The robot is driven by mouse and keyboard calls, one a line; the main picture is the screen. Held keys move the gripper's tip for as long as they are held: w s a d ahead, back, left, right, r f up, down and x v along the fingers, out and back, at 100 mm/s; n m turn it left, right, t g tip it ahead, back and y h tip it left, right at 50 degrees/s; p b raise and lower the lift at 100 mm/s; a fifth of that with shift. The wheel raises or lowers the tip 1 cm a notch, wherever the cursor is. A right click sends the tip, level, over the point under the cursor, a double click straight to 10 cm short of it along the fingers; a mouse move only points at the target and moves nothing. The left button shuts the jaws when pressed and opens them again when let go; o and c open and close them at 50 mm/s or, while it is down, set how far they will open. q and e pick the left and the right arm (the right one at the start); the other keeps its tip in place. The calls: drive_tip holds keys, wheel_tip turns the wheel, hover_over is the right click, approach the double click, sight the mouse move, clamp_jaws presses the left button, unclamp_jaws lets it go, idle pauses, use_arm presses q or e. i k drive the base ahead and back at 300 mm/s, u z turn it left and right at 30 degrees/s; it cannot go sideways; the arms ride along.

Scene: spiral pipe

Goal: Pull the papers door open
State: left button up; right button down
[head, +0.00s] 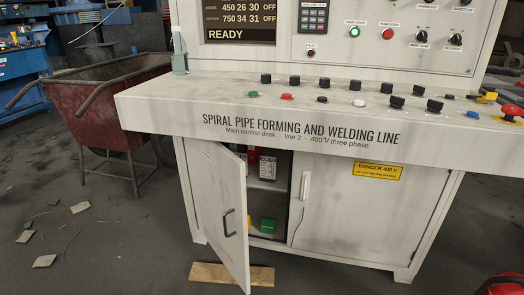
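The white control desk (150,105) has two doors below its top. The left door (215,200) stands well open, swung out toward me, with a dark bar handle (229,222) on it. The door hides part of the inside. The right door (345,205) is shut, with a pale upright handle (305,189). No label naming a papers door is readable. Neither of my grippers is in view.
A wooden board (230,273) lies on the floor under the open door. A red wheelbarrow (115,100) stands left of the desk. Flat scraps (44,261) lie on the left floor. A red object (503,285) is cut off at the lower right corner.

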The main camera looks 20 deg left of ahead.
sight(218, 175)
drive_tip(key=i, duration=0.45)
drive_tip(key=u, duration=1.15)
